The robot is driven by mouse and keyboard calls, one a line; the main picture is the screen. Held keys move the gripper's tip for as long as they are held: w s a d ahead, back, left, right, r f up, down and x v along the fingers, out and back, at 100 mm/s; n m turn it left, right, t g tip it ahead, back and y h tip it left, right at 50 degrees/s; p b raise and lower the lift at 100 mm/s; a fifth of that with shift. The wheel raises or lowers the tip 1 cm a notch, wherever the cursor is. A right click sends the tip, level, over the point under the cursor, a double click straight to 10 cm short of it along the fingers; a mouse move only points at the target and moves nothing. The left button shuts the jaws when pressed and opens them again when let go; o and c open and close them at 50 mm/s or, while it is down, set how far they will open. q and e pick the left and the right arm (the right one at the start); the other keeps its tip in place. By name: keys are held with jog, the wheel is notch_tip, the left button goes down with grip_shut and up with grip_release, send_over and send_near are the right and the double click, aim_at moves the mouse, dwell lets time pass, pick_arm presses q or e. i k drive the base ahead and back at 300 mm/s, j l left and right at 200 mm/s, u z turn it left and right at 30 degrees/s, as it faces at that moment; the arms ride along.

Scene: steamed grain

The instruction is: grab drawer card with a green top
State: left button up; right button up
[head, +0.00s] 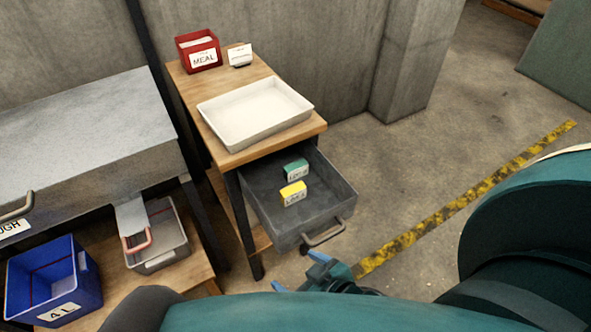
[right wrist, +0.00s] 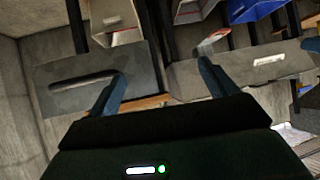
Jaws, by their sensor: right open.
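The card with a green top (head: 295,169) stands in the open grey drawer (head: 262,215) of the wooden table, in the head view. A card with a yellow top (head: 293,194) stands just in front of it. My right gripper (head: 299,271) is open and empty, below and in front of the drawer handle (head: 323,233), apart from both cards. In the right wrist view, the fingers of my right gripper (right wrist: 162,76) are spread with nothing between them, and a grey drawer front (right wrist: 88,78) with a handle lies beyond. The cards cannot be made out there. My left gripper is not in view.
A white tray (head: 298,100), a red MEAL bin (head: 198,53) and a small white card (head: 240,55) stand on the tabletop. A metal unit (head: 85,130), a blue bin (head: 85,268) and a grey bin (head: 175,255) are at left. Floor to the right is clear.

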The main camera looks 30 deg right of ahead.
aim_at(297, 170)
jog(key=k+l, duration=0.1)
jog(key=l, duration=0.35)
jog(key=k+l+u, duration=0.1)
jog(key=l, duration=0.4)
jog(key=l+u, duration=0.1)
jog(key=l, duration=1)
jog(key=i+l, duration=0.1)
jog(key=l, duration=0.4)
jog(key=i+l+u, duration=0.1)
jog(key=l, duration=0.4)
jog(key=i+l, duration=0.15)
jog(key=i, duration=0.35)
